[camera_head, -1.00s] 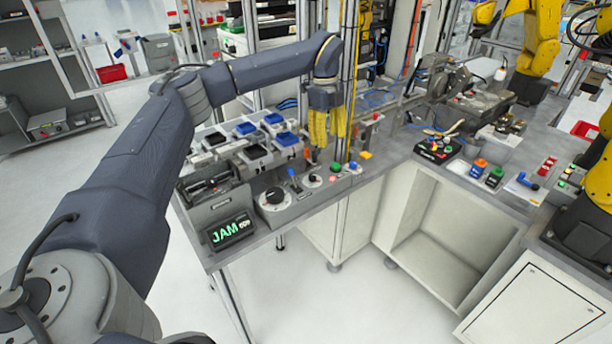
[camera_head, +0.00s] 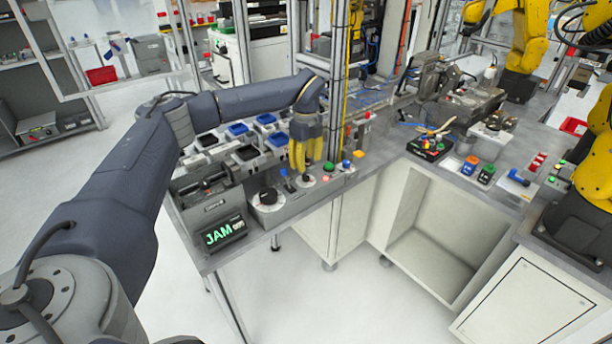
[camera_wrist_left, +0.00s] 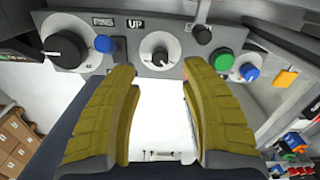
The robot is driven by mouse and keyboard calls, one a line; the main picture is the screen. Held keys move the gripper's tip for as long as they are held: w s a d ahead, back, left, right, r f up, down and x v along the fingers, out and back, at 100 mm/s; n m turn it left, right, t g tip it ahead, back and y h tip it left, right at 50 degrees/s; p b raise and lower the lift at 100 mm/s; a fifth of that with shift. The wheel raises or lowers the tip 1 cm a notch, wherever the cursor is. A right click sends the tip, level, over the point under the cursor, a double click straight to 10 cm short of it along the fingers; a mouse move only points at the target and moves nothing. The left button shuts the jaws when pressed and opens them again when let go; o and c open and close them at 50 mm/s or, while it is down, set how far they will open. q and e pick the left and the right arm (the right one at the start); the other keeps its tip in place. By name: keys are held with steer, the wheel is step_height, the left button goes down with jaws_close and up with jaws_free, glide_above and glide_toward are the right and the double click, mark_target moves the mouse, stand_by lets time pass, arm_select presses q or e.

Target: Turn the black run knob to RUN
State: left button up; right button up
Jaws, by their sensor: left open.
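My left gripper (camera_head: 306,166) points down with its yellow fingers apart and empty, just over a small black knob (camera_head: 305,180) on a white dial. In the left wrist view that black knob (camera_wrist_left: 160,57) lies between and beyond the open fingertips (camera_wrist_left: 157,75), with no contact visible. A larger black knob (camera_head: 268,196) on a white dial stands farther left; it also shows in the left wrist view (camera_wrist_left: 66,47). I cannot read a RUN label by either knob. The right gripper is not in view.
A blue lever (camera_head: 287,180) stands between the two dials. A display (camera_head: 224,232) reads JAM. A vertical post (camera_head: 335,100) rises close behind the gripper.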

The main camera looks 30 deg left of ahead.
mark_target(306, 175)
arm_select(q)
steer(key=shift+f, duration=3)
jaws_close()
